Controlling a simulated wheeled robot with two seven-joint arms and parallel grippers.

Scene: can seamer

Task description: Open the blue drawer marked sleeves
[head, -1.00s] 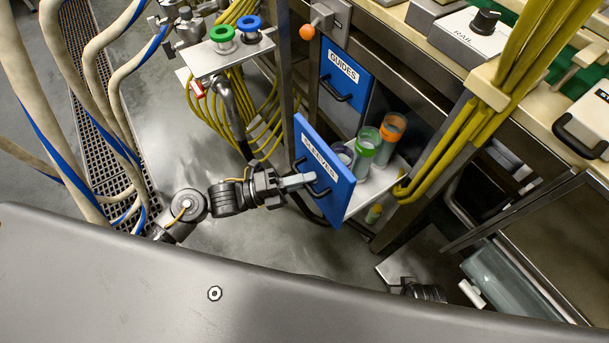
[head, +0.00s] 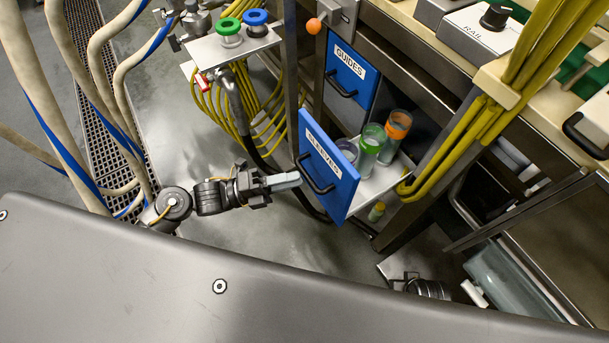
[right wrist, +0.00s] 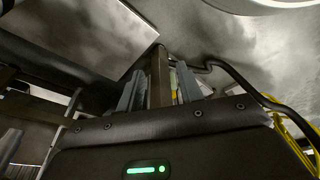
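The blue drawer marked SLEEVES (head: 336,186) stands pulled well out of the cabinet in the head view. Its inside shows a green-rimmed sleeve (head: 371,143), an orange-rimmed sleeve (head: 397,127) and a grey-rimmed one partly hidden behind the front. The dark handle (head: 316,176) is on the drawer front. My left gripper (head: 296,181) is just left of the handle, its pale fingers pointing at it and apparently clear of it. Its finger gap cannot be made out. My right gripper (right wrist: 158,88) shows two separated fingers in the right wrist view, with nothing held.
The blue GUIDES drawer (head: 349,72) is shut behind. A small shelf (head: 235,45) with green and blue spools stands at the upper left. Yellow cables (head: 470,110) run down at the right. Hoses (head: 70,110) hang at the left. Open floor lies below the drawer.

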